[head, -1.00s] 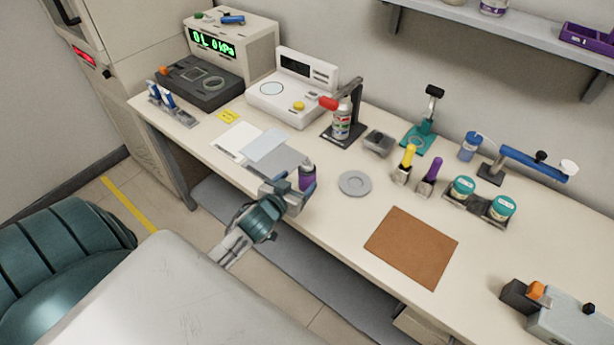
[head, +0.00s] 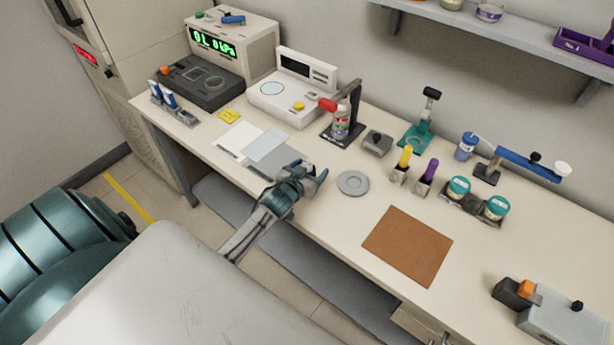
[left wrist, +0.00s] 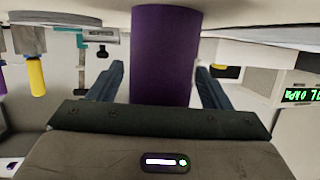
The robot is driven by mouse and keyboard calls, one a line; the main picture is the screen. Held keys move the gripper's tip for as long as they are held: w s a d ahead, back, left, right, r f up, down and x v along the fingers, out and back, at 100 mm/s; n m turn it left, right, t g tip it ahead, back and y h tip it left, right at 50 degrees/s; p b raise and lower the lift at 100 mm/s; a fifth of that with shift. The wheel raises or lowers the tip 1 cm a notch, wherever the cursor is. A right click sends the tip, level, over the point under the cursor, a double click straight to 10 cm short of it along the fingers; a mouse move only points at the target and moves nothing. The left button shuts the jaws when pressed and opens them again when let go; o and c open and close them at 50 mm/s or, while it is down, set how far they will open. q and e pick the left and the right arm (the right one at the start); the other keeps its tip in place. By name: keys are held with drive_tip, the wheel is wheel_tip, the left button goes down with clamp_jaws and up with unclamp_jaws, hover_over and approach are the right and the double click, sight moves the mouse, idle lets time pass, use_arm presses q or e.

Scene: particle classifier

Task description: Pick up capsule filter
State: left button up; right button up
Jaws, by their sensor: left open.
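A purple cylinder (left wrist: 165,50), which I take to be the capsule filter, fills the upper middle of the left wrist view. It stands between the two blue-grey fingers of my left gripper (left wrist: 160,85). A gap shows on each side, so the fingers are open and not clamped on it. In the head view my left gripper (head: 316,177) is at the front edge of the bench and hides the cylinder almost wholly. My right gripper is not in view.
A grey round disc (head: 353,183) lies just right of the gripper. Flat sheets (head: 265,145) lie behind it to the left.

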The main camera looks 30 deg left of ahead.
use_arm(q)
drive_tip(key=c, duration=1.2)
drive_tip(key=shift+c, duration=1.1)
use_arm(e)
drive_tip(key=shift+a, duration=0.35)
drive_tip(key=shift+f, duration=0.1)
